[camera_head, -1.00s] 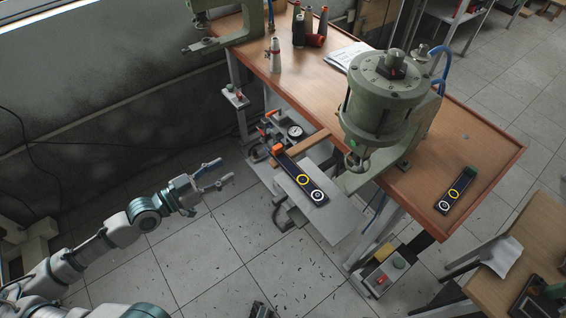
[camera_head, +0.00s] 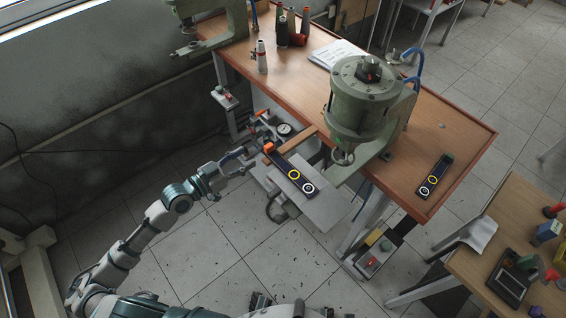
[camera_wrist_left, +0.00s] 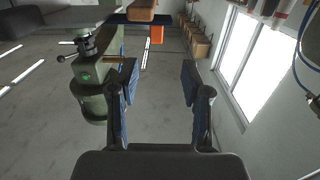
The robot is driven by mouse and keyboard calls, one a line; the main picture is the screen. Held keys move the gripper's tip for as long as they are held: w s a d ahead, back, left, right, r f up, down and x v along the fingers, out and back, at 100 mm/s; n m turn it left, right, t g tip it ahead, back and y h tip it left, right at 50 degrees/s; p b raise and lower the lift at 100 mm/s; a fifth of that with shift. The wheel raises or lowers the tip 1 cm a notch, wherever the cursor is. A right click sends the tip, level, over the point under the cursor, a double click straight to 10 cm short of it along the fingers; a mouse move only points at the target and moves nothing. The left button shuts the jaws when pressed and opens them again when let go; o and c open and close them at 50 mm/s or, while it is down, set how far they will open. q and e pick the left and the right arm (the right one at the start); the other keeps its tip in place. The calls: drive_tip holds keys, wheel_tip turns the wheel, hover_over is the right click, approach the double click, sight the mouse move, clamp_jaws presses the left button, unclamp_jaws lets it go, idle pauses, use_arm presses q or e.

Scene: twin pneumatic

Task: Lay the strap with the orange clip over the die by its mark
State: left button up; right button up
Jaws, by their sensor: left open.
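The dark strap with the orange clip (camera_head: 268,147) lies on a grey plate (camera_head: 322,212) that juts out in front of the press. The strap (camera_head: 283,167) bears a yellow ring and a white ring towards its near right end. My left gripper (camera_head: 248,157) is open and empty, just left of the orange clip and apart from it. In the left wrist view the open fingers (camera_wrist_left: 157,82) frame empty space, with the orange clip (camera_wrist_left: 157,34) beyond them. The die cannot be made out clearly under the press head (camera_head: 343,157).
A similar strap with a green clip (camera_head: 433,177) lies on the wooden table (camera_head: 455,140). The green press (camera_head: 362,100) stands by the plate. A gauge (camera_head: 285,130) and a wooden bar (camera_head: 298,140) are close to the orange clip. A side bench (camera_head: 480,265) stands right.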

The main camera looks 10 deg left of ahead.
sight(265, 148)
use_arm(q)
drive_tip(key=x, duration=0.4)
drive_tip(key=p+x, duration=0.1)
drive_tip(key=x, duration=0.4)
drive_tip(key=shift+w+d+f, duration=0.1)
drive_tip(key=shift+d+f, duration=0.15)
drive_tip(key=shift+d, duration=0.15)
drive_tip(key=shift+a, duration=0.1)
clamp_jaws()
use_arm(e)
drive_tip(key=s+f, duration=0.3)
drive_tip(key=shift+s+d, duration=0.1)
drive_tip(key=shift+d, duration=0.25)
